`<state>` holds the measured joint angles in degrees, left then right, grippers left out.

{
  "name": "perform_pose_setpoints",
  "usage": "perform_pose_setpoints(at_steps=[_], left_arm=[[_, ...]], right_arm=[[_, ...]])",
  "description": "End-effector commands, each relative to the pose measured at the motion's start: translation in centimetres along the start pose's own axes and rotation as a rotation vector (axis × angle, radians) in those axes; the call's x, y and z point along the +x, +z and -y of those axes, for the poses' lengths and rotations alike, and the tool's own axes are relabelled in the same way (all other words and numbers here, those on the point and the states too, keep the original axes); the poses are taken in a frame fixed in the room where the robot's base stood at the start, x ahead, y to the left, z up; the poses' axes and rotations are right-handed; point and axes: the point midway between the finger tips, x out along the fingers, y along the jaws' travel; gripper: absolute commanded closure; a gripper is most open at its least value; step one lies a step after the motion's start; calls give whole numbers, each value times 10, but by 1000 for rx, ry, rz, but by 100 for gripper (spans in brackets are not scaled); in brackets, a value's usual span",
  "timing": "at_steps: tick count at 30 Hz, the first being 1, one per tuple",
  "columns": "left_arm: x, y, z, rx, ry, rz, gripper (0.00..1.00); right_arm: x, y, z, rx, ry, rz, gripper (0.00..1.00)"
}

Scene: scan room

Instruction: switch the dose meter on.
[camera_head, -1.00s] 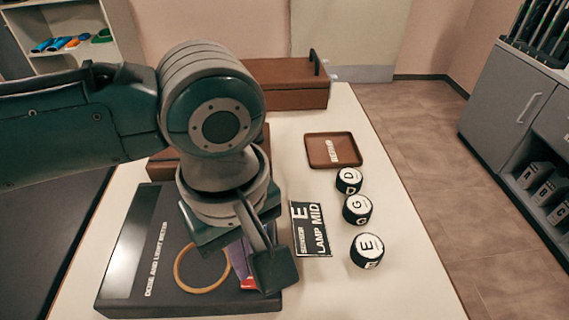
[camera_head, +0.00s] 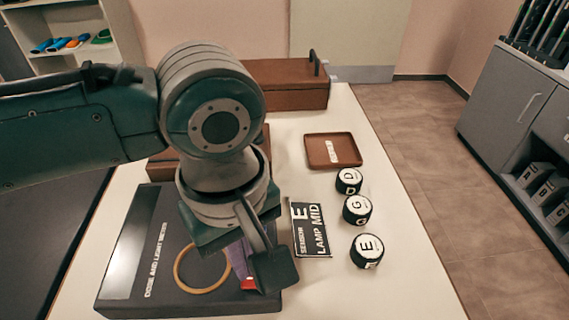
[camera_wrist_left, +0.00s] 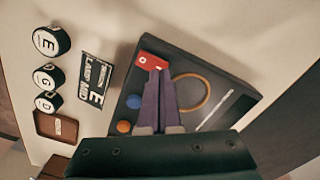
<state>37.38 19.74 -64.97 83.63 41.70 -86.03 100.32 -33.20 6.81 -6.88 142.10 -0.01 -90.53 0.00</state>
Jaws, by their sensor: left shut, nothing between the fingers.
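The dose meter (camera_head: 120,262) is a flat dark box on the table, lettered as a dose and light meter, with a dark screen strip and a tan ring. A red switch (camera_wrist_left: 151,62) with a white O mark sits near its edge; part of it shows in the head view (camera_head: 248,284). My left gripper (camera_wrist_left: 158,76) is shut and empty, its purple fingers pointing down at the red switch. The tips are at or just above it; I cannot tell whether they touch. In the head view, the wrist hides most of the fingers. My right gripper is out of view.
Blue (camera_wrist_left: 134,101) and orange (camera_wrist_left: 124,127) knobs sit on the meter. Right of it lie a sensor card (camera_head: 311,229), black cylinders lettered E (camera_head: 367,251), G (camera_head: 357,210) and D (camera_head: 349,181), and a brown tray (camera_head: 312,160). A brown case (camera_head: 290,92) stands behind.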

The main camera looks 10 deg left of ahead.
Motion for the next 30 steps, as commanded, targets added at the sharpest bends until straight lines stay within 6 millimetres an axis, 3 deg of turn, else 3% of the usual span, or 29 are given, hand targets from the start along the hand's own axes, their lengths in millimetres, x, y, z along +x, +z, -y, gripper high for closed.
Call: perform_pose_setpoints(at_steps=[30], left_arm=[[14, 0, 0, 0, 0, 1, 100]], right_arm=[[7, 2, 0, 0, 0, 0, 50]])
